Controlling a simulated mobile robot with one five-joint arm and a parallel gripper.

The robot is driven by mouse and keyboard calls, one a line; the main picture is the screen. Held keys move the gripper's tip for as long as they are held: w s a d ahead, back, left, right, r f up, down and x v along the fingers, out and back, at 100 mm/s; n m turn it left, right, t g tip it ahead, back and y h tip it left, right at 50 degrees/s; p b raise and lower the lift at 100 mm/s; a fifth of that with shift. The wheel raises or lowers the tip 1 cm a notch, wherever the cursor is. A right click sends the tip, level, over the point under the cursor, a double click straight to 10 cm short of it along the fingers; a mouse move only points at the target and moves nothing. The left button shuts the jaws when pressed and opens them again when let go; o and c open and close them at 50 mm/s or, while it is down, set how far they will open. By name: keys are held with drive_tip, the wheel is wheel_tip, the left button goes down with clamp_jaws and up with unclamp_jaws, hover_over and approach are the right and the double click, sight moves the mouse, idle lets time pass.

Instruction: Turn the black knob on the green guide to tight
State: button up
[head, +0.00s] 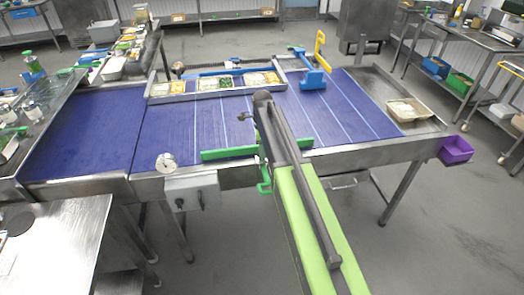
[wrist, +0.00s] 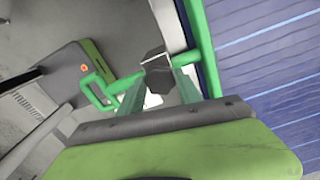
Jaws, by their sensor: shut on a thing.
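The green guide (head: 230,153) is a long bar along the near edge of the blue conveyor in the head view. It also shows in the wrist view (wrist: 204,45) beside the blue belt. The black knob (wrist: 157,70) is a dark faceted piece between the fingers of my gripper (wrist: 160,88) in the wrist view. My gripper is shut on the knob. In the head view my arm covers the knob and most of the gripper. I cannot read the knob's turn angle or any marking.
The conveyor (head: 180,140) has a steel edge close to my gripper. A grey control box (head: 192,190) hangs left of it. A tray of food containers (head: 215,88) lies across the belt's far side. A purple bin (head: 456,150) is at the right end. Floor is clear at right.

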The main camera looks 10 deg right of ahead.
drive_tip(key=o, duration=1.4)
drive_tip(key=shift+c, duration=0.2)
wheel_tip(320, 180, up, 18)
drive_tip(key=p, duration=1.7)
drive_tip(key=shift+f, duration=0.25)
